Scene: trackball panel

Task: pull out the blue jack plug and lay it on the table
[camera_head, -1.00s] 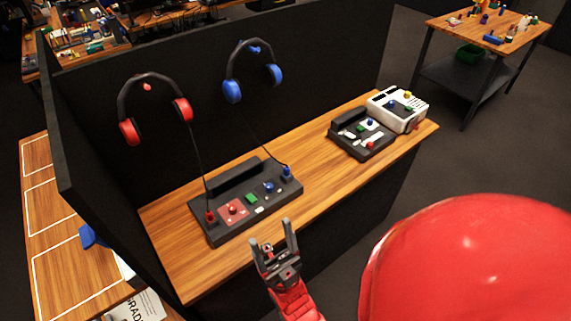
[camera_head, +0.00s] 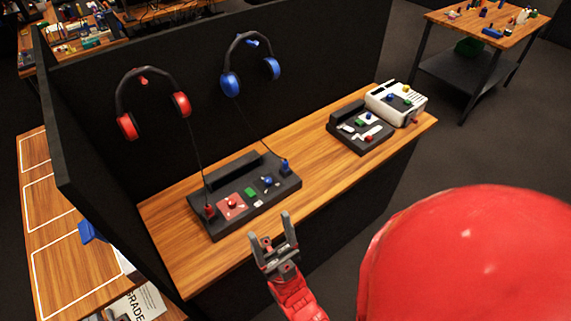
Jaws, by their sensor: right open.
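The blue jack plug (camera_head: 285,166) stands in the right back corner of the dark trackball panel (camera_head: 263,203). A thin cable runs from it up to the blue headset (camera_head: 231,84) on the black partition. My right gripper (camera_head: 271,228) is open and empty, in front of the panel near the table's front edge, with its fingers pointing up in the picture. It is apart from the plug, which is farther back. The wooden table (camera_head: 310,150) has bare surface right of the panel. My left gripper is not in view.
A red plug (camera_head: 210,211) sits at the panel's left end, cabled to the red headset (camera_head: 181,104). A second dark panel (camera_head: 363,140) and a white box (camera_head: 407,113) stand at the table's right end. The black partition (camera_head: 320,60) rises behind.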

